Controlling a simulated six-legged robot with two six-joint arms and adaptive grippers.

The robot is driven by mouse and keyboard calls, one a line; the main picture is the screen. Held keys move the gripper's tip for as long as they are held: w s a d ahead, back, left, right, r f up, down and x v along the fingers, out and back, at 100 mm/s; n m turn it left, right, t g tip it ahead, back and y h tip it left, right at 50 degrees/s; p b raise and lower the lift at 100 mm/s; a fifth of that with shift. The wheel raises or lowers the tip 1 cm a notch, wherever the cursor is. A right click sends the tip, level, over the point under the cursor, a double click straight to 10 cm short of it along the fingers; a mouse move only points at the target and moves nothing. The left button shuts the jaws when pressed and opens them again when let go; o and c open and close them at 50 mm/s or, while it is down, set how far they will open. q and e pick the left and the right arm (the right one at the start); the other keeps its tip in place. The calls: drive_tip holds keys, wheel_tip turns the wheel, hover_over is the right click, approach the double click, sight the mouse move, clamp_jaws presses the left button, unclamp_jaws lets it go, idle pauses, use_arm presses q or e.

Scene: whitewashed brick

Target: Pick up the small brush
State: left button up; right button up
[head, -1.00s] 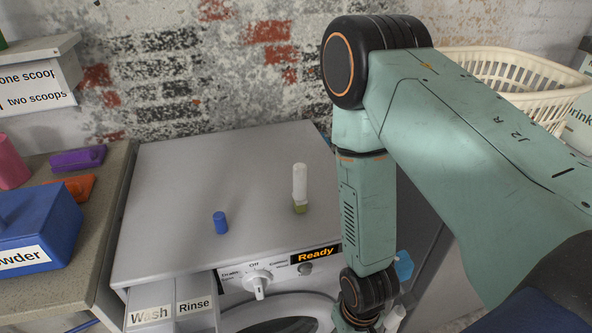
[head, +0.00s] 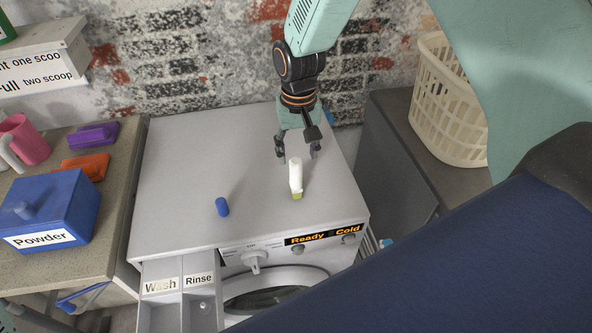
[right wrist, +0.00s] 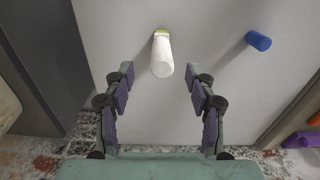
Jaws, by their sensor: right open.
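My right gripper (head: 298,155) is open and empty, pointing down just behind the brush's handle. In the right wrist view its two fingers (right wrist: 160,75) are spread apart, one on each side of the handle's line. I cannot see it touching the brush. My left gripper is not in view.
A blue cylinder (head: 222,207) stands on the machine top (head: 180,150), left of the brush. The detergent drawer (head: 180,300) is pulled out at the front. A blue Powder box (head: 50,215) is on the left counter; a cream basket (head: 445,100) is at right. Around the brush is clear.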

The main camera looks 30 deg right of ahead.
sight(296, 170)
drive_tip(key=shift+r, duration=0.35)
drive_tip(key=shift+f, duration=0.35)
drive_tip(key=f, duration=0.4)
drive_tip(key=f+p, duration=0.1)
drive_tip(key=f, duration=0.1)
drive_tip(key=shift+w+f, duration=0.15)
drive_tip(key=shift+w, duration=0.2)
drive_tip(key=shift+f, duration=0.35)
drive_tip(key=shift+f, duration=0.1)
drive_tip(key=shift+w, duration=0.15)
drive_tip(key=shift+c, duration=1.2)
drive_tip(key=shift+s, duration=0.2)
drive_tip(key=c, duration=0.6)
drive_tip(key=shift+w, duration=0.1)
clamp_jaws()
